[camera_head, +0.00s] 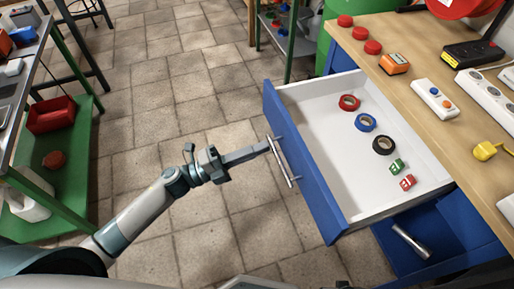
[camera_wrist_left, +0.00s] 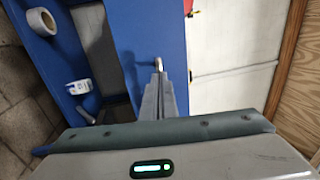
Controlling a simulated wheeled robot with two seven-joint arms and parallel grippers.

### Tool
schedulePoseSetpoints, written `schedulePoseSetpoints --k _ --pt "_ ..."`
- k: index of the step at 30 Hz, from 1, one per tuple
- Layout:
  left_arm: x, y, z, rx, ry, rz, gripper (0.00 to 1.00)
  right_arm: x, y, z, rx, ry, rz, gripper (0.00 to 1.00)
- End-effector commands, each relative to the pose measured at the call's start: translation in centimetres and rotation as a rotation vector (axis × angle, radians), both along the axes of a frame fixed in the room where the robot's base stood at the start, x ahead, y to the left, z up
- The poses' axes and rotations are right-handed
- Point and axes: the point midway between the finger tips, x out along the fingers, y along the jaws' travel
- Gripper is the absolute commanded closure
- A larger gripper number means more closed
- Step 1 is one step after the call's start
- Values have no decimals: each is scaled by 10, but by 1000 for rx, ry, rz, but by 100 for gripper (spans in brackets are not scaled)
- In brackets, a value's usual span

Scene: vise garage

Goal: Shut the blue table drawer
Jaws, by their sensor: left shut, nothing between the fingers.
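The blue table drawer (camera_head: 305,165) stands pulled out from under the wooden workbench, its white inside (camera_head: 330,130) showing. A silver bar handle (camera_head: 283,162) runs along its blue front. My left gripper (camera_head: 268,146) is shut, with its fingertips at the handle; I cannot tell whether they touch it. In the left wrist view the closed fingers (camera_wrist_left: 158,75) point at the blue front (camera_wrist_left: 150,25), close to a small silver part of the handle (camera_wrist_left: 157,62). My right gripper is not in view.
The drawer holds several tape rolls (camera_head: 365,122) and small green-and-red blocks (camera_head: 397,166). The workbench top (camera_head: 400,90) carries power strips and red round pieces. A blue lower compartment (camera_head: 450,235) is below. A green shelf (camera_head: 75,180) stands at left. The tiled floor between is clear.

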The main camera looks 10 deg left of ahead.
Motion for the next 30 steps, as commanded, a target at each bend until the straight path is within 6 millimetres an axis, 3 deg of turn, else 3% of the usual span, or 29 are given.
schedulePoseSetpoints --k 8,14,26,30 --pt "4 -8 1 -2 0 0 100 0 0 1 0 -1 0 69" --pt "17 -29 1 -2 -2 -1 100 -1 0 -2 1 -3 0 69" --pt "66 -115 1 -2 -2 -2 100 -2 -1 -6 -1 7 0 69" --pt "86 -149 0 -2 -2 -2 100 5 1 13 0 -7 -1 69"
